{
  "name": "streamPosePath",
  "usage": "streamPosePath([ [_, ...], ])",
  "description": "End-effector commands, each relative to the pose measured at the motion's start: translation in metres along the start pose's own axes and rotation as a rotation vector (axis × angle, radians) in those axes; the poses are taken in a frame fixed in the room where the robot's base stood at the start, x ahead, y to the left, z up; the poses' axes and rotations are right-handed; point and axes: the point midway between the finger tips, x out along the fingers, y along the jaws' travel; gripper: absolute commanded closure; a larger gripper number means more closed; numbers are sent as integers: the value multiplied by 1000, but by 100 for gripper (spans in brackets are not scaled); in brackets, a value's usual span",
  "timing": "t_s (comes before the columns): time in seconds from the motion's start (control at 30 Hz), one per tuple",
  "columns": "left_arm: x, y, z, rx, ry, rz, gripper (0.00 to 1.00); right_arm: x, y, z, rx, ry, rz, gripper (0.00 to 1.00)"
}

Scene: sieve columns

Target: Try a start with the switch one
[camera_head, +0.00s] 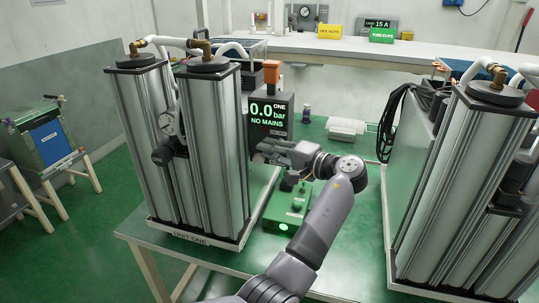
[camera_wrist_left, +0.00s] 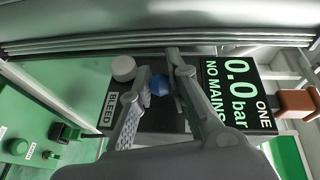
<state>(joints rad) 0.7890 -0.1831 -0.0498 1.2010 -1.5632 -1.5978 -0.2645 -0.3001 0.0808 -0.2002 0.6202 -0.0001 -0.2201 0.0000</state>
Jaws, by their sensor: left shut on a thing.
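The unit one display (camera_head: 270,113) reads "ONE 0.0 bar NO MAINS"; it also shows sideways in the left wrist view (camera_wrist_left: 236,92). Below it, a dark panel carries a white knob (camera_wrist_left: 123,68), a blue knob (camera_wrist_left: 159,85) and a "BLEED" label (camera_wrist_left: 110,108). My left gripper (camera_head: 262,153) is at this panel, its fingers (camera_wrist_left: 160,84) shut on the blue knob. A green switch box (camera_head: 288,207) with a lit green lamp (camera_head: 284,227) stands below my wrist. A black switch (camera_wrist_left: 65,132) shows on a green surface in the wrist view; its label is too small to read.
Another column unit (camera_head: 480,180) stands at the right. The green table top (camera_head: 345,215) is clear between my arm and the right unit.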

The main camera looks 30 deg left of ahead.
Motion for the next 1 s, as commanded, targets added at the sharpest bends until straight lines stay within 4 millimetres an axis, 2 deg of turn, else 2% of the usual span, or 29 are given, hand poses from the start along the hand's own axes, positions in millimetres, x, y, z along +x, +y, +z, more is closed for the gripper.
streamPosePath([
  [0.33,0,0,0,0,-4,1,100,0,0,0,0,0,0,100],
  [0.37,0,0,0,0,-4,1,83,0,0,0,0,0,0,100],
  [0.5,0,0,0,0,-4,0,74,0,0,0,0,0,0,100],
  [0.83,-3,0,0,-1,-2,1,74,0,0,0,0,0,0,100],
  [1.0,-26,0,-1,-1,0,3,74,0,0,0,0,0,0,100],
])
